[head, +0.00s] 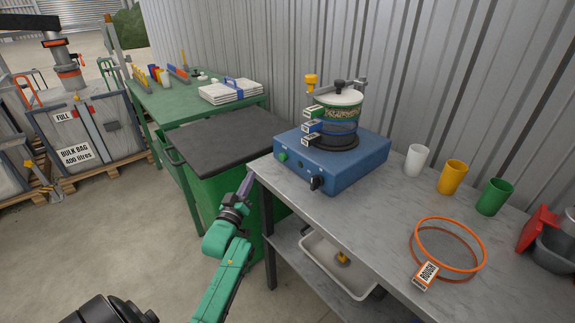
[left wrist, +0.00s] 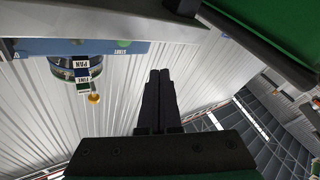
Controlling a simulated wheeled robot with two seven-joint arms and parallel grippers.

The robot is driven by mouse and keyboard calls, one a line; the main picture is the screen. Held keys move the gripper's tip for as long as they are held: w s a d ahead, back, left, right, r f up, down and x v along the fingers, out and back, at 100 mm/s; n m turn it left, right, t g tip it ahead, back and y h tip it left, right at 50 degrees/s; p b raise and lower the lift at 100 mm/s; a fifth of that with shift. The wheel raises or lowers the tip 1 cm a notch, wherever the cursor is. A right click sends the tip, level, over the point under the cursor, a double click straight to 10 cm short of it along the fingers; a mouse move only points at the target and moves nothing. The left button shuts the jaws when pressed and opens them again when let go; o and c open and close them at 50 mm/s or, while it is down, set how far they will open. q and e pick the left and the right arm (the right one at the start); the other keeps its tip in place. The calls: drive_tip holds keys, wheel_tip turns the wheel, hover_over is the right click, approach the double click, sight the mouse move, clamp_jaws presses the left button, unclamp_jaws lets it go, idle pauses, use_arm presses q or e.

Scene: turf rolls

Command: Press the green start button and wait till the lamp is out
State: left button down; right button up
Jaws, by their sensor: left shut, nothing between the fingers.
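The green start button (head: 283,157) is on the left part of the front face of the blue shaker base (head: 345,163), which stands on the grey bench. It also shows in the left wrist view as a green disc (left wrist: 123,43) beside the START label. A black knob (head: 317,183) is at the base's near corner. I cannot make out a lit lamp. My left gripper (head: 246,184) is shut and empty, just off the bench's left end, left of and below the button and apart from it. Its closed fingers (left wrist: 158,100) fill the middle of the wrist view. My right gripper is out of view.
White, yellow and green cups (head: 451,177) and an orange-rimmed ROUGH sieve (head: 447,247) stand on the bench (head: 365,215). A dark-lidded green bin (head: 225,138) is left of it.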

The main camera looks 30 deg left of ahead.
sight(272, 174)
use_arm(q)
drive_tip(key=shift+s+a+r, duration=0.1)
drive_tip(key=shift+a+r, duration=0.05)
drive_tip(key=shift+r, duration=0.6)
drive_tip(key=w+b, duration=0.1)
drive_tip(key=w, duration=0.1)
drive_tip(key=w+d+b, duration=0.1)
drive_tip(key=w, duration=0.2)
drive_tip(key=w+d+b, duration=0.1)
drive_tip(key=w+b, duration=0.1)
drive_tip(key=shift+w+d+f, duration=0.15)
drive_tip(key=shift+w, duration=0.1)
drive_tip(key=shift+w+d, duration=0.15)
drive_tip(key=shift+w, duration=0.35)
idle(1.0)
